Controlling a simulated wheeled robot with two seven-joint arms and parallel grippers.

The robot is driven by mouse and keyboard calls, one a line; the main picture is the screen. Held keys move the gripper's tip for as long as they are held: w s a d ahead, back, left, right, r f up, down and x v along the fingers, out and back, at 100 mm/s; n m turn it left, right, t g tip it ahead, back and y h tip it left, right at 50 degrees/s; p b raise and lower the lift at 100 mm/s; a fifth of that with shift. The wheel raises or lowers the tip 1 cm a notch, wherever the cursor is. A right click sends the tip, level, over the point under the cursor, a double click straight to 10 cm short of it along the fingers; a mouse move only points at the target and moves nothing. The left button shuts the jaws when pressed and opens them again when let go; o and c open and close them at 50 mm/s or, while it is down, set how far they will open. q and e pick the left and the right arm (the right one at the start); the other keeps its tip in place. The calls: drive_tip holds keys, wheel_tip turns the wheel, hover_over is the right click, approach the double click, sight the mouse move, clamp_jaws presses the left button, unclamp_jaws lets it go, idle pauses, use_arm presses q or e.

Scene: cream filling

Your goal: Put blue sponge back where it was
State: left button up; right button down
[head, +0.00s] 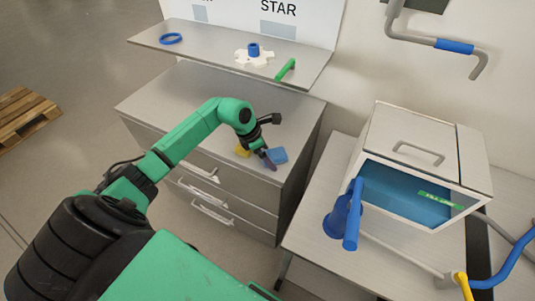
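The blue sponge (278,155) lies on the grey metal drawer cabinet's top, near its right front. A yellow sponge (242,150) lies to its left. My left gripper (266,160) points down at the cabinet top between the two sponges, its dark fingers close against the left side of the blue sponge. I cannot tell whether they touch it or how far they are open. My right gripper is not in view.
A shelf (215,52) above the cabinet (160,100) holds a blue ring (171,38), a white piece with a blue top (254,56) and a green item (285,69). A machine with a blue-lit chamber (405,190) stands on the right table. The cabinet top's left is clear.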

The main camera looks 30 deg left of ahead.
use_arm(q)
drive_tip(key=shift+r, duration=0.3)
drive_tip(key=shift+s+a+r, duration=0.1)
drive_tip(key=shift+a+r, duration=0.05)
drive_tip(key=shift+r, duration=0.05)
drive_tip(key=b+v, duration=0.3)
drive_tip(key=v, duration=0.8)
drive_tip(key=shift+r+b, duration=0.15)
drive_tip(key=shift+b, duration=0.15)
